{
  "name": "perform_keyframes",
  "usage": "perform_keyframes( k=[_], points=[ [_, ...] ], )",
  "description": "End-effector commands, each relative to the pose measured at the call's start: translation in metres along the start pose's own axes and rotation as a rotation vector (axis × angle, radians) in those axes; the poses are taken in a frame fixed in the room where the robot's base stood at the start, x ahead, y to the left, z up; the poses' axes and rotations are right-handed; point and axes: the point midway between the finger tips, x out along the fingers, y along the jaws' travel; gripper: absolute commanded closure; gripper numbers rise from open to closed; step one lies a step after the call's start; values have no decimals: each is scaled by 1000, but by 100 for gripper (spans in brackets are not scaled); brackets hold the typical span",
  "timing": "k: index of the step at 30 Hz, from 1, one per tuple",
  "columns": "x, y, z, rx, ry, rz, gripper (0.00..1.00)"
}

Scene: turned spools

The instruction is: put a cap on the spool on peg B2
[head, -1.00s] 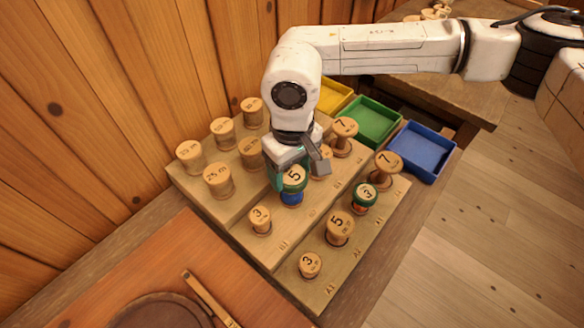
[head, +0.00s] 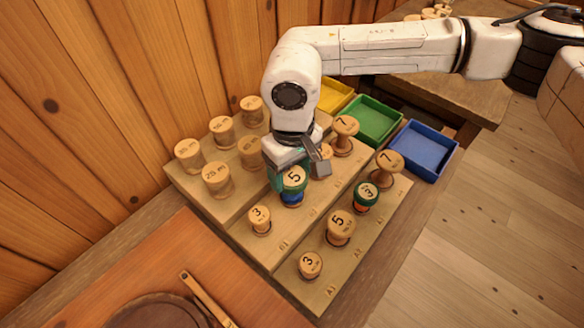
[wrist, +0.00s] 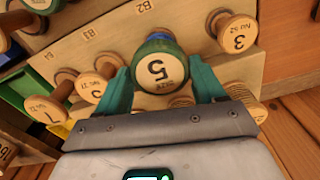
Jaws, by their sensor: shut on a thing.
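The spool on peg B2 (head: 292,200) stands upright on the middle step of the wooden stand, with blue around its body. A green cap (head: 297,187) surrounds its top, and a pale face marked 5 shows in it. My gripper (head: 297,175) is over this spool, pointing down. In the wrist view my gripper's teal fingers (wrist: 163,78) close on either side of the green cap (wrist: 149,47), with blue just behind it. The cap sits at the spool's top; I cannot tell whether it is fully seated.
Close by are a spool marked 3 (head: 259,218), a spool marked 5 (head: 340,228) and a green-rimmed spool marked 3 (head: 366,196). Taller spools marked 25 m (head: 218,180) stand behind. Yellow (head: 333,96), green (head: 375,117) and blue (head: 424,148) trays lie beyond the stand.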

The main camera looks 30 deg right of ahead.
Motion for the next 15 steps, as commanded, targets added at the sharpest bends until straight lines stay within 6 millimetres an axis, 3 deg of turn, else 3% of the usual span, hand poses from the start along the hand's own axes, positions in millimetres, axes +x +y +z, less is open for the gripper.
perform_keyframes(
  k=[5, 6, 8, 15],
  points=[
    [4, 0, 0, 0, 0, 0, 60],
    [3, 0, 0, 0, 0, 0, 28],
    [3, 0, 0, 0, 0, 0, 23],
    [3, 0, 0, 0, 0, 0, 21]
  ],
)
